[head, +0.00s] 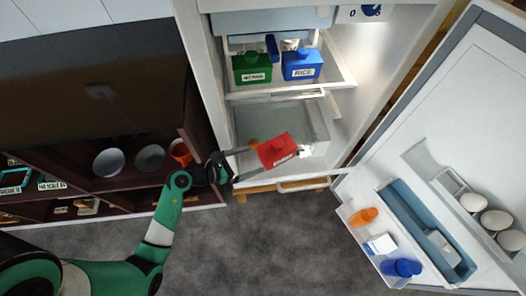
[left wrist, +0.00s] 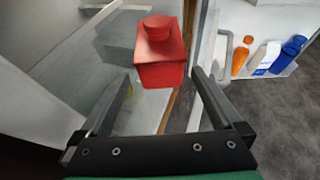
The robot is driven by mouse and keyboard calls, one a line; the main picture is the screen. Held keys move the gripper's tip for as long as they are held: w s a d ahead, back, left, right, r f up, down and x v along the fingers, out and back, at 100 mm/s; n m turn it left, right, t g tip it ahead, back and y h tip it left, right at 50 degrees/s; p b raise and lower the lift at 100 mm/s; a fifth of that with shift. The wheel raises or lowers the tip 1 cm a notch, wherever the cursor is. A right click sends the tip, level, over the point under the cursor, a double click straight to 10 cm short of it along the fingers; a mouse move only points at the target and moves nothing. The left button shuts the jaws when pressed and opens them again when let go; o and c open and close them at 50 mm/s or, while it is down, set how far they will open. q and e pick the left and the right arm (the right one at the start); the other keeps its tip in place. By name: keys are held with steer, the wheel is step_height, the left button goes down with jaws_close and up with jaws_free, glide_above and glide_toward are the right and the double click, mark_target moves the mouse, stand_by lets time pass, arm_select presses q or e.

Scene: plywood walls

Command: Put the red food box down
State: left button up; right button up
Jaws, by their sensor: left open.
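The red food box (head: 278,150) has a round knob on top and a white label. It is at the front of the open fridge, above the lower drawer area, and looks tilted in the head view. My left gripper (head: 257,161) is open, its fingers pointing at the box. In the left wrist view the red box (left wrist: 160,60) shows between and just beyond the fingertips, with a gap to the right finger. I cannot tell whether the box rests on anything. My right gripper is not in view.
A green box (head: 252,68) and a blue rice box (head: 302,65) stand on the fridge shelf above. The clear lower drawer (head: 300,118) has free room. The open fridge door (head: 440,120) is at right, with bottles and eggs. A dark cabinet with bowls (head: 109,162) is at left.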

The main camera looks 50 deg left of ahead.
arm_select(q)
steer(key=shift+s+r, duration=0.2)
steer(key=shift+s, duration=0.25)
